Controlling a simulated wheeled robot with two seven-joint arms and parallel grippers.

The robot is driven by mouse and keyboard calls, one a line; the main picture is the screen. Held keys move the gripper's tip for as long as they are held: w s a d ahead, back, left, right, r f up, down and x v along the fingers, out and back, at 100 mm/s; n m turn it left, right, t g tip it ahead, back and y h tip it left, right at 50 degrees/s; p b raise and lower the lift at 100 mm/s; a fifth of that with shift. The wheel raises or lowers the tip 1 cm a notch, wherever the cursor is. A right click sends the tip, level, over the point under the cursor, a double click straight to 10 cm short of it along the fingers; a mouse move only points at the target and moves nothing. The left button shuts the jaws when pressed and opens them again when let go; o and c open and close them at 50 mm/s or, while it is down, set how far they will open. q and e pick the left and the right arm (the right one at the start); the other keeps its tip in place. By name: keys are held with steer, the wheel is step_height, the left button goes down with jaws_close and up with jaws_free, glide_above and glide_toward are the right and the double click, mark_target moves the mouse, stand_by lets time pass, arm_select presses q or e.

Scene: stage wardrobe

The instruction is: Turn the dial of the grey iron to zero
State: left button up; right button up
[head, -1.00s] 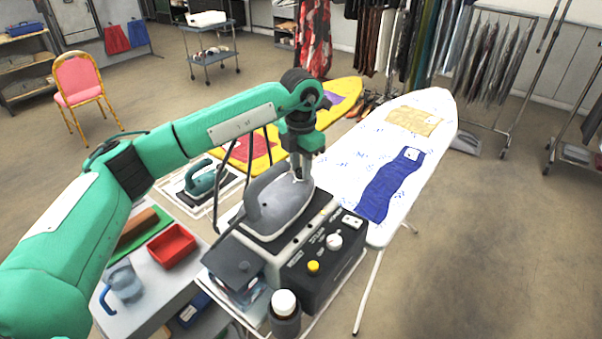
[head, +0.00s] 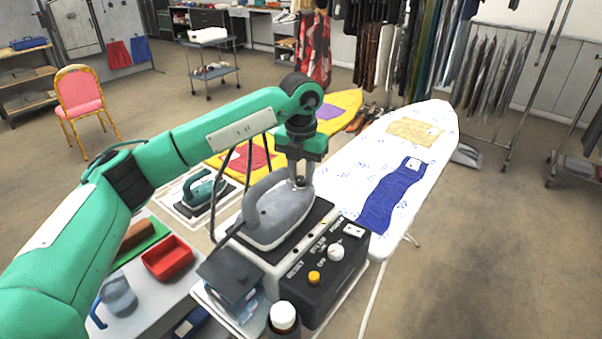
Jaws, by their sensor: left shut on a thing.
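The grey iron (head: 278,217) rests on its black-topped station (head: 318,212), its handle to the left. My left gripper (head: 300,182) points down at the top of the iron's right end and is shut on its small dial. The fingers mostly hide the dial, and I cannot read its setting. My right gripper is not in view.
The station's front has a white knob (head: 336,252) and a yellow button (head: 314,278). A dark bottle with a white cap (head: 283,316) stands in front. A teal iron (head: 203,188) sits behind left, near a red tray (head: 167,258). A white ironing board (head: 398,165) lies right.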

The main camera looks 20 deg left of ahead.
mark_target(301, 179)
arm_select(q)
steer(key=o, duration=1)
steer(key=shift+c, duration=0.2)
steer(key=shift+r, duration=0.1)
steer(key=shift+r, duration=0.35)
step_height(301, 179, up, 13)
steer(key=b, duration=0.2)
